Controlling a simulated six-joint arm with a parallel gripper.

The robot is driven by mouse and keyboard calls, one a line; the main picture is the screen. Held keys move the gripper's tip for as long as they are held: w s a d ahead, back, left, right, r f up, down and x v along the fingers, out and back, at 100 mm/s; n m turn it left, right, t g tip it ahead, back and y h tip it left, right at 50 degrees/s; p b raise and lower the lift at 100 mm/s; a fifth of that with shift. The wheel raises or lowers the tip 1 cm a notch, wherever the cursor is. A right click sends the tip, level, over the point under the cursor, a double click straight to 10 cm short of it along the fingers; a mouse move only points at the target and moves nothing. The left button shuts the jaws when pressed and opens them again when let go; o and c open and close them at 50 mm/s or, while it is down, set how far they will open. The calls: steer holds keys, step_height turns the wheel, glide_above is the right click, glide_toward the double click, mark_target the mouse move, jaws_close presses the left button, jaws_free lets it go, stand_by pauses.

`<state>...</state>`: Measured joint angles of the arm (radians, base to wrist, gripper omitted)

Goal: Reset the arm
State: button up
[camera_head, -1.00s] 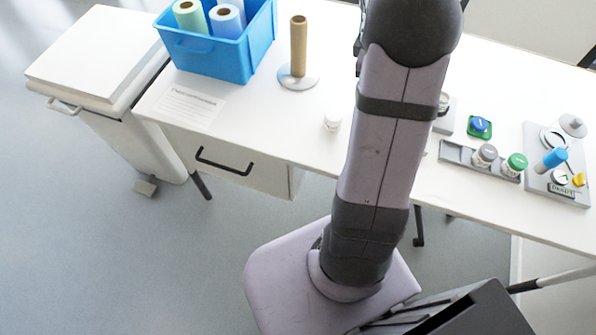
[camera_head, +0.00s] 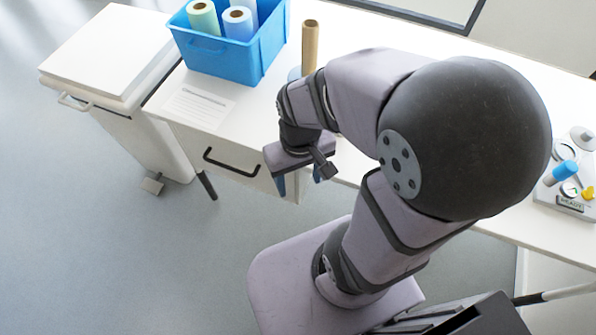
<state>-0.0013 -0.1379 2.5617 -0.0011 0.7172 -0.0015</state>
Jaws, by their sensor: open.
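My arm is bent at its large dark elbow joint, and its wrist reaches back to the left. My gripper (camera_head: 298,183) hangs at the front edge of the white table (camera_head: 235,110), over the drawer side. Its two blue fingertips point down and stand apart. I see nothing between them. The arm hides the middle of the table, including the place where small jars and caps stood.
A blue bin (camera_head: 232,52) with rolls stands at the back left, beside a paper sheet (camera_head: 197,106). A cardboard tube stand (camera_head: 310,48) is behind my wrist. A panel with coloured knobs (camera_head: 565,190) is at right. A white lidded bin (camera_head: 105,60) stands far left.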

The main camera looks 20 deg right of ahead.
step_height(320, 180, up, 5)
steer(key=p, duration=0.5)
steer(key=shift+r, duration=0.2)
stand_by(0.6)
